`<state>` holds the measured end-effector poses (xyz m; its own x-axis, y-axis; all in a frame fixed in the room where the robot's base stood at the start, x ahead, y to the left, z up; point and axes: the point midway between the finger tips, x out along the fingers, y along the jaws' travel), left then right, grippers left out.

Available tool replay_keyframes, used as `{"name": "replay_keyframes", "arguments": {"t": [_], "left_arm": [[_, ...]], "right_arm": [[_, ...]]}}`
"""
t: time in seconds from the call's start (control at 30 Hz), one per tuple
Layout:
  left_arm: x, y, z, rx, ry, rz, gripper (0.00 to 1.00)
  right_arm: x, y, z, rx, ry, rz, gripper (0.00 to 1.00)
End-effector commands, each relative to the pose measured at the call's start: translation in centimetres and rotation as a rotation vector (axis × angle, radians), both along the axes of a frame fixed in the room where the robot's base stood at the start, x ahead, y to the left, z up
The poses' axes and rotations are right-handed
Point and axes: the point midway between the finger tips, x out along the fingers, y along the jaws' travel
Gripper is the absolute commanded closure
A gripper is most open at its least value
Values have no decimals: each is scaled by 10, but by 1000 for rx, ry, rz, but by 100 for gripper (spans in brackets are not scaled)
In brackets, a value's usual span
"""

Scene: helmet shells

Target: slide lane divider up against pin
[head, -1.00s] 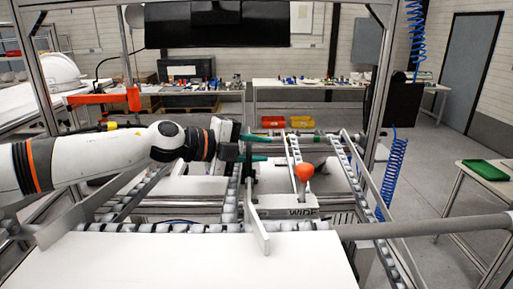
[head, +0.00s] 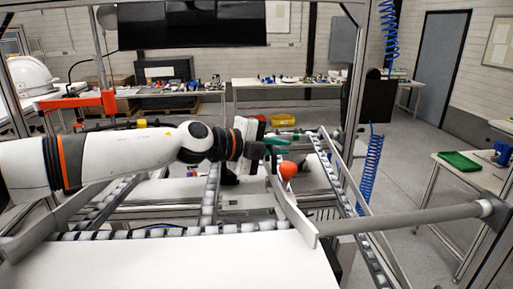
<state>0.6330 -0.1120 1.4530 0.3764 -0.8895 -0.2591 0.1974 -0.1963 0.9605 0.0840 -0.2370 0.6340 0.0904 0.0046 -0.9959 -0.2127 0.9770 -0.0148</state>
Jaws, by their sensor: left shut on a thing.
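My left gripper (head: 277,148), with green fingertips, is shut on the upper far end of the lane divider (head: 292,208). The divider is a thin pale plate that runs from the gripper toward the near right, its near end by the front edge of the roller lane. An orange round knob (head: 288,170), which may be the pin's head, shows just right of the divider. My right gripper is not in view.
A white panel (head: 220,262) lies in front of a row of rollers (head: 160,233). A long grey bar (head: 410,217) crosses at the right. A slanted roller rail (head: 335,170) stands beyond the knob. A blue coiled hose (head: 370,170) hangs at the right.

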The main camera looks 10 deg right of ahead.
Motion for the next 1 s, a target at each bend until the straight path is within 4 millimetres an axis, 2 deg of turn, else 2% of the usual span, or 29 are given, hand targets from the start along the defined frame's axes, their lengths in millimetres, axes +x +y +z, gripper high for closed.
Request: {"name": "replay_keyframes", "arguments": {"t": [0.27, 0.3, 0.4, 0.77, 0.87, 1.0], "left_arm": [[-2, -3, -1, 2, 2, -6, 100], [-2, -2, -1, 2, 2, -6, 83], [-2, -2, -1, 1, 2, -5, 68], [-2, 4, 0, 0, 0, 0, 68], [-6, 16, 2, 0, -1, 1, 68], [-18, 42, 9, 0, -4, 0, 68]], "right_arm": [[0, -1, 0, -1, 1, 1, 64], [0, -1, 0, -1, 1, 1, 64], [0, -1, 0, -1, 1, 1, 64], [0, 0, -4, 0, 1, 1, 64], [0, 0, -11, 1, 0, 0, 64], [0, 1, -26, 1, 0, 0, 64]]}}
